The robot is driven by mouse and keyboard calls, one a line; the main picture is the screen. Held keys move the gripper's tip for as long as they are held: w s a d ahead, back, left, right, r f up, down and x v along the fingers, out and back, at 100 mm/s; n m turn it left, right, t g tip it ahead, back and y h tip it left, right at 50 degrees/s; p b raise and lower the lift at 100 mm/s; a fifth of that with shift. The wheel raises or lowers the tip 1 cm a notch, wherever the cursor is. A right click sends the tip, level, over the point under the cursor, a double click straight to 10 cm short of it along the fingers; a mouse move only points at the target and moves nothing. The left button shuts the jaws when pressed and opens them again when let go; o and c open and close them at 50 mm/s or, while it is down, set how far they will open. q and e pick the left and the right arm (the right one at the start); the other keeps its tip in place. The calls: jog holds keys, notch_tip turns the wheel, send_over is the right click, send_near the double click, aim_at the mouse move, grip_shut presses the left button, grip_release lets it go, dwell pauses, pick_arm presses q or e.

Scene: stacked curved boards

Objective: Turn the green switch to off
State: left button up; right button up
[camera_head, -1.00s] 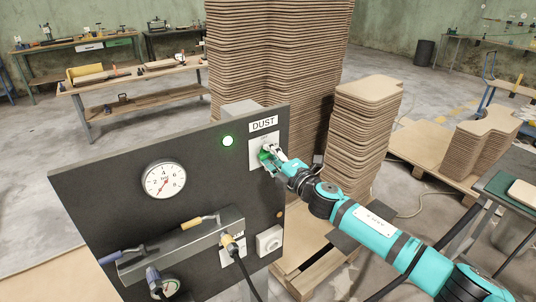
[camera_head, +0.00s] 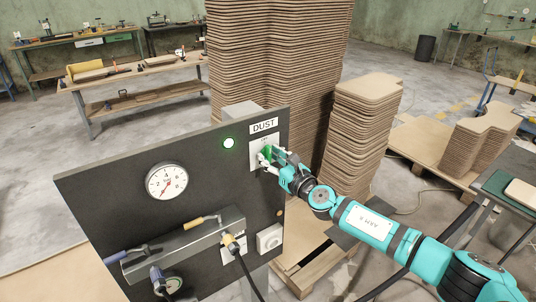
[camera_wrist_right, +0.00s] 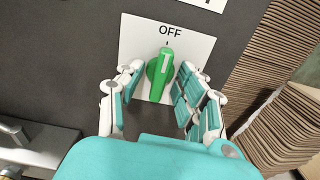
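The green switch (camera_wrist_right: 160,75) sits on a white plate (camera_wrist_right: 196,48) marked OFF. Its handle stands nearly upright in the right wrist view, its tip just below the short mark under the OFF label (camera_wrist_right: 170,31). In the head view the switch (camera_head: 266,153) is partly covered by my right gripper (camera_head: 270,158). In the right wrist view this gripper (camera_wrist_right: 161,70) has its fingers apart, one on each side of the switch. Gaps show beside the handle, so it appears open. My left gripper is not in view.
Tall stacks of curved boards (camera_head: 362,130) stand right behind the panel, near my right arm.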

aim_at(270, 156)
jog(key=shift+s+d+r+p, duration=0.1)
jog(key=shift+s+d+p, duration=0.3)
jog(key=shift+s+p, duration=0.1)
jog(key=p+v, duration=0.1)
jog(key=v, duration=0.2)
jog(key=shift+s+d+p, duration=0.15)
jog(key=shift+s+p, duration=0.15)
jog(key=shift+p, duration=0.05)
jog(key=shift+p+v, duration=0.3)
jog(key=shift+v, duration=0.75)
